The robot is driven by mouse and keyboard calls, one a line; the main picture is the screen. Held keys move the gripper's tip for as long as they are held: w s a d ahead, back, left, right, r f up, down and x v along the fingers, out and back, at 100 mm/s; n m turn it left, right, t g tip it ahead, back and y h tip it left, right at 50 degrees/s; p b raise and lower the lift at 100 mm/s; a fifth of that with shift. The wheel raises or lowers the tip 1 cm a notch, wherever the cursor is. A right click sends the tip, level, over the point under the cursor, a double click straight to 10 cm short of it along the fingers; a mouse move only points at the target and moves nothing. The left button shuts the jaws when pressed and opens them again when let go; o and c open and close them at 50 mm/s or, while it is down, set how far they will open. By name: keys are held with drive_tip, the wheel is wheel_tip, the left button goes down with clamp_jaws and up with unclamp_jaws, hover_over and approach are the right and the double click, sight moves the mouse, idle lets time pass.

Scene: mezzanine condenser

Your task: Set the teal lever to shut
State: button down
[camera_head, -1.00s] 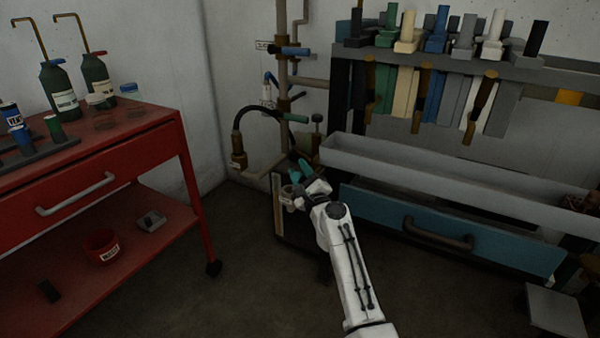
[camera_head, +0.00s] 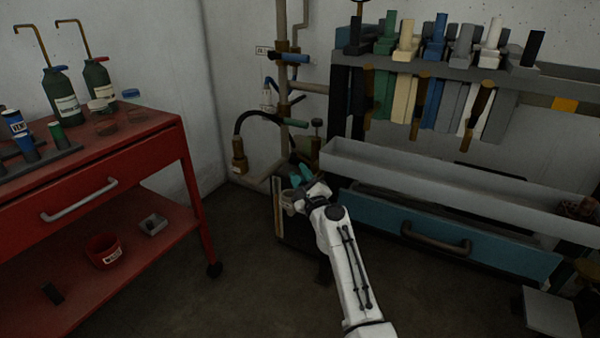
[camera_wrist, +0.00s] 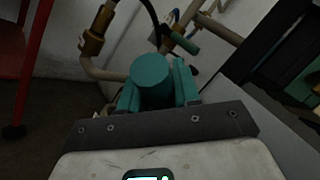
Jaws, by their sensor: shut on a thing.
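The teal lever (camera_wrist: 152,78) shows its round grip end in the wrist view, between the two teal fingers of my gripper (camera_wrist: 155,95). The fingers press on it from both sides, so my gripper is shut on it. In the head view my gripper (camera_head: 303,178) is low by the pipework at the back corner. The lever cannot be told apart from the teal fingers there. Its pivot and any position marks are hidden.
A pipe stand with a blue handle (camera_head: 293,58) and a green handle (camera_head: 296,123) rises behind my gripper. A black hose (camera_head: 247,117) curves beside it. A red trolley (camera_head: 185,165) stands left, a rack with a blue drawer (camera_head: 480,245) right. Floor between is clear.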

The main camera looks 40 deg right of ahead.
drive_tip(key=r+p, duration=0.1)
drive_tip(key=p, duration=0.1)
drive_tip(key=m+g+p, duration=0.1)
drive_tip(key=p, duration=0.2)
drive_tip(key=shift+w+d+r, duration=0.1)
drive_tip(key=shift+d+r, duration=0.2)
drive_tip(key=shift+r, duration=0.1)
drive_tip(key=m+p, duration=0.1)
drive_tip(key=p, duration=0.2)
drive_tip(key=d+r+m+g+p, duration=0.1)
drive_tip(key=p, duration=0.2)
drive_tip(key=shift+w, duration=0.2)
drive_tip(key=p, duration=0.2)
drive_tip(key=d+m+g+p, duration=0.1)
drive_tip(key=p, duration=0.1)
drive_tip(key=y+p, duration=0.1)
drive_tip(key=p, duration=0.1)
drive_tip(key=shift+w+d+r+m+g, duration=0.25)
drive_tip(key=shift+d+m+g, duration=0.05)
drive_tip(key=shift+m, duration=0.1)
drive_tip(key=shift+w+d+f+m+g+p, duration=0.15)
drive_tip(key=shift+d+m+g+p, duration=0.2)
drive_tip(key=shift+p, duration=0.75)
drive_tip(key=c, duration=0.9)
unclamp_jaws()
